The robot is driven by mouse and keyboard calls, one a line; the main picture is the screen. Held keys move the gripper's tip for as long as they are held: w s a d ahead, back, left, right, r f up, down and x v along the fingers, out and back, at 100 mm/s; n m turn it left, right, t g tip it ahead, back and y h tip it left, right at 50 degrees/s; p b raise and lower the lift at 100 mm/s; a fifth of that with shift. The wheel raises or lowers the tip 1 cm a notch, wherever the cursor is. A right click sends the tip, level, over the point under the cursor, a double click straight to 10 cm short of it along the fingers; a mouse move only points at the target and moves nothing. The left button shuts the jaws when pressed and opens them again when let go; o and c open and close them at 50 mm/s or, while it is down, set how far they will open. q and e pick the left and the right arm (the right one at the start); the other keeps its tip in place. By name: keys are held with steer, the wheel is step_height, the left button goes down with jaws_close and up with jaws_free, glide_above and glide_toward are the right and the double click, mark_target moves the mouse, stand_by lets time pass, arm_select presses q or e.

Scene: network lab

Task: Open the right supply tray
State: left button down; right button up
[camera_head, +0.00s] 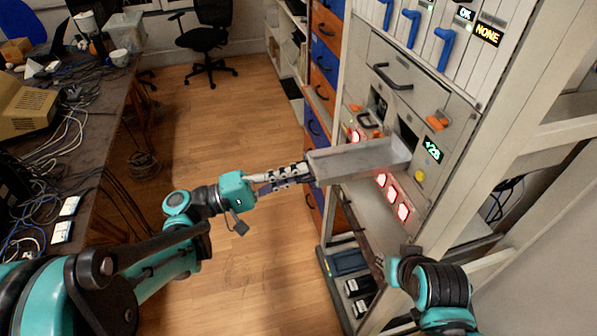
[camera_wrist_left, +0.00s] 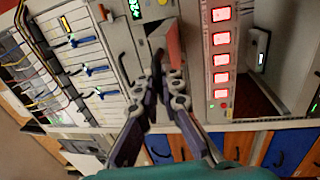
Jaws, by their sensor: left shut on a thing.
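The right supply tray (camera_head: 360,158) is a long grey box that sticks out of its slot in the rack, beside the green lit display. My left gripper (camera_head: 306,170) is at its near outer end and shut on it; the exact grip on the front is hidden. In the left wrist view the fingers (camera_wrist_left: 167,75) meet in front of the dark slot, beside a reddish surface. My right gripper (camera_head: 383,262) is low beside the rack, mostly hidden by its own wrist, apart from the tray.
Red lit buttons (camera_head: 403,212) sit on the panel below the tray. A closed drawer with a dark handle (camera_head: 392,78) and blue levers (camera_head: 445,48) are above. Blue and orange drawers (camera_head: 325,62) stand behind.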

arm_select(q)
steer(key=c, duration=1.6)
jaws_free()
steer(key=shift+c, duration=0.2)
steer(key=v, duration=1.2)
steer(key=shift+f, duration=0.1)
